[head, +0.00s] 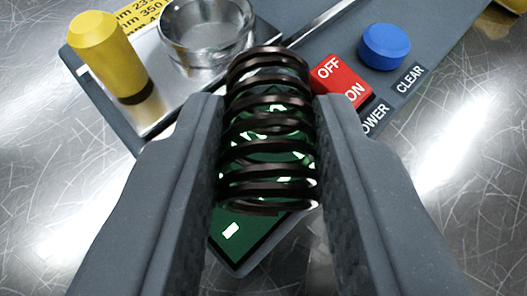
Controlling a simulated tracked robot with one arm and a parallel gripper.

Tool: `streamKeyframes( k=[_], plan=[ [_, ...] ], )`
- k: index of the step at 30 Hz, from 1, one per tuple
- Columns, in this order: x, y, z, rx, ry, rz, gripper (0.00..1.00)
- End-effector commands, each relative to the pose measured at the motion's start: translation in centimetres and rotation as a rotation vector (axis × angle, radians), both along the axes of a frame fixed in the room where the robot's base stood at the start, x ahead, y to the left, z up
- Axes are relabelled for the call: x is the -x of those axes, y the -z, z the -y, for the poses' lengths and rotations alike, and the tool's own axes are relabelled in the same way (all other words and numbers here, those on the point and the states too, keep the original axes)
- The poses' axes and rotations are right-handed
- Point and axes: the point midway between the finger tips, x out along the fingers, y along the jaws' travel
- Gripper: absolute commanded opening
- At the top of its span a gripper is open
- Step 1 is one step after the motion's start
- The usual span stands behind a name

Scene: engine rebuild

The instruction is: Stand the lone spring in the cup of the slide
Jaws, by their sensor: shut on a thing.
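A dark coil spring (268,146) is held between the two fingers of my gripper (270,130), which is shut on it. The spring's axis runs up the picture, with its far end near the slide's cup. The cup (207,40) is a shiny metal ring on a bright metal slide plate (165,97), up and to the left of the spring. The cup's open top shows and it looks empty. The spring appears apart from the cup; its height above the device cannot be told.
A yellow knob (108,55) stands on the slide left of the cup. A red power switch (341,80) and a blue button (384,46) stand to the right. A green-lit display (240,236) lies behind the spring. Scratched metal tabletop (50,200) surrounds the device.

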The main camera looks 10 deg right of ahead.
Motion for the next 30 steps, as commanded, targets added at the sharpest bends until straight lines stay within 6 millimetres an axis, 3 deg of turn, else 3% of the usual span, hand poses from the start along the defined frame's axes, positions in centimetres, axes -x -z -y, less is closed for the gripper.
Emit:
streamKeyframes(
  k=[8, 9, 10, 11, 28, 30],
  plan=[
    [0.0, 0.5, 0.0, 0.000, 0.000, -0.001, 0.00],
    [0.0, 0.5, 0.0, 0.000, 0.000, 0.000, 0.37],
    [0.0, 0.5, 0.0, 0.000, 0.000, -0.001, 0.45],
    [0.0, 0.5, 0.0, 0.000, 0.000, 0.000, 0.47],
    [0.0, 0.6, -0.2, -0.001, -0.003, 0.001, 0.47],
    [1.1, -0.1, -0.4, 0.001, -0.005, -0.001, 0.47]
  ],
)
